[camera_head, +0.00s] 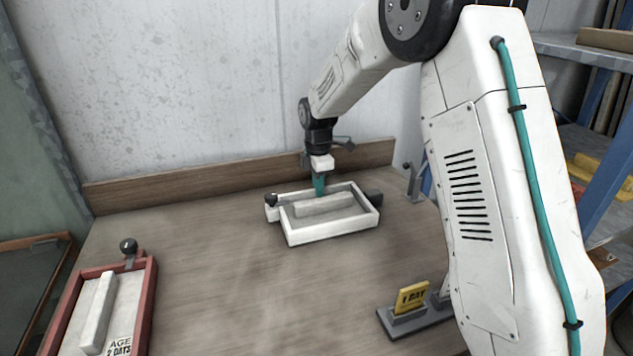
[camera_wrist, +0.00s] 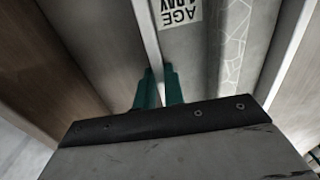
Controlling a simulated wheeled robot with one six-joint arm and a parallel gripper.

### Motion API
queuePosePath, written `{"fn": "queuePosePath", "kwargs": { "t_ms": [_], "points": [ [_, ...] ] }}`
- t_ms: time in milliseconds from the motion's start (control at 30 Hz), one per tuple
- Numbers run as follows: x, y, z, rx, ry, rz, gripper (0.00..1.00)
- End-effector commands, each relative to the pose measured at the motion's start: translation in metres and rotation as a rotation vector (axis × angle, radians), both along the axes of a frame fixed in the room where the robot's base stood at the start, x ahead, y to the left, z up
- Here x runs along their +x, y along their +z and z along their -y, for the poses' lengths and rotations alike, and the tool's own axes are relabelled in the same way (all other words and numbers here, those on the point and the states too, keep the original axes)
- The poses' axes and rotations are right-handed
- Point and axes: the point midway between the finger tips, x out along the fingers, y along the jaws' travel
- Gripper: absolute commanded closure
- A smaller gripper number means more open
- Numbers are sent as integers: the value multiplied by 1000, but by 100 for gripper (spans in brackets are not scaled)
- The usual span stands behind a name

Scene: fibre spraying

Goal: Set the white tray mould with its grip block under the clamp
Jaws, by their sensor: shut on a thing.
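The white tray mould (camera_head: 333,236) is at the back middle of the bench, with a long pale block (camera_head: 324,205) lying inside it. A dark block (camera_head: 374,197) shows at its right end and a dark knob (camera_head: 270,199) at its left end. My gripper (camera_head: 319,190) points down at the tray's far wall. In the wrist view its teal fingers (camera_wrist: 159,88) are shut on a thin white wall, with an "AGE 1 DAY" label (camera_wrist: 179,12) beyond. I cannot tell whether the tray touches the bench. A grey upright fitting (camera_head: 411,181), perhaps the clamp, stands to the right.
A red tray mould (camera_head: 149,300) marked "AGE 2 DAYS" sits at the front left, with a pale block inside. A yellow "1 DAY" card (camera_head: 411,297) stands in a grey holder at the front right. A wooden back board (camera_head: 220,181) edges the bench. The middle is clear.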

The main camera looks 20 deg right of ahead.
Motion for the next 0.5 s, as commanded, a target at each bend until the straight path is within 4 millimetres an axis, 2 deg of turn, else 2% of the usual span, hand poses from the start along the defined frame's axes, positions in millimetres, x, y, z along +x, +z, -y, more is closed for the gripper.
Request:
{"fn": "queuePosePath", "kwargs": {
  "t_ms": [500],
  "points": [
    [1,1,32,0,-1,3,100]
  ]
}}
